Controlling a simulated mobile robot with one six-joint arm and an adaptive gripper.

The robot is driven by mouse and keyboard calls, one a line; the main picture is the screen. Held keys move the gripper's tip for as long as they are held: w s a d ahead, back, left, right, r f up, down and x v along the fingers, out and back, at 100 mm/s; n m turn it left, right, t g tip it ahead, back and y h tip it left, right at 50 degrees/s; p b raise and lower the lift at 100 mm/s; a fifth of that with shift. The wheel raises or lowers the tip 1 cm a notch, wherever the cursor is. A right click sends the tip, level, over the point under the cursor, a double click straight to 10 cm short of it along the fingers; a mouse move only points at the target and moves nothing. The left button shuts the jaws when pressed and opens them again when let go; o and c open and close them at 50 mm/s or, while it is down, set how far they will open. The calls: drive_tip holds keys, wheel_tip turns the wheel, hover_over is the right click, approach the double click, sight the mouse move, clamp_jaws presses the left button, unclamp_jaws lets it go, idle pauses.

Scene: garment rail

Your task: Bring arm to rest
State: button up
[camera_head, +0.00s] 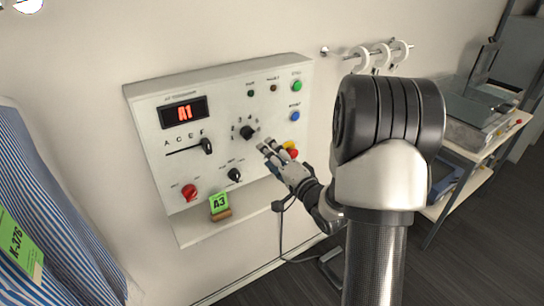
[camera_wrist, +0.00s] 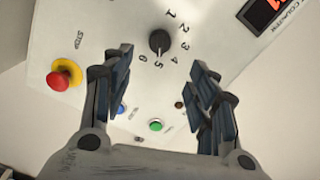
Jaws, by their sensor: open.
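My gripper (camera_head: 268,149) is in front of the right part of a white wall-mounted control panel (camera_head: 222,84), with its fingers toward the panel face. In the wrist view my gripper (camera_wrist: 160,75) has its two fingers spread wide apart with nothing between them. The black rotary knob (camera_wrist: 159,42), numbered around its edge, lies beyond the gap between the fingertips. It also shows in the head view (camera_head: 249,132), just above and left of the fingertips. My arm reaches in from the lower right, bent at a large black joint.
The panel has a red A1 display (camera_head: 184,112), a slider (camera_head: 207,146), a red knob (camera_head: 189,192) and a red stop button (camera_wrist: 59,80). A green A3 tag (camera_head: 220,203) is on the ledge below. A striped garment (camera_head: 50,215) hangs left. A shelf cart (camera_head: 480,150) stands right.

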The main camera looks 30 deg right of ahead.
drive_tip(key=s+a+r+n+g+h, duration=0.3)
drive_tip(key=s+a+r+n+g, duration=0.2)
drive_tip(key=s+a+n+g, duration=0.3)
drive_tip(key=s+a, duration=0.2)
drive_tip(key=s, duration=0.4)
drive_tip(key=s+a+f+n+g+y, duration=0.1)
drive_tip(key=s+a+n+g, duration=0.2)
drive_tip(key=s, duration=0.6)
drive_tip(key=s+a+n+g+y, duration=0.1)
drive_tip(key=s+a+n+g, duration=0.1)
drive_tip(key=s+a, duration=0.4)
drive_tip(key=s, duration=0.2)
drive_tip(key=shift+s+a+f+n, duration=0.3)
drive_tip(key=shift+s+a+f, duration=0.05)
drive_tip(key=shift+s+a, duration=0.05)
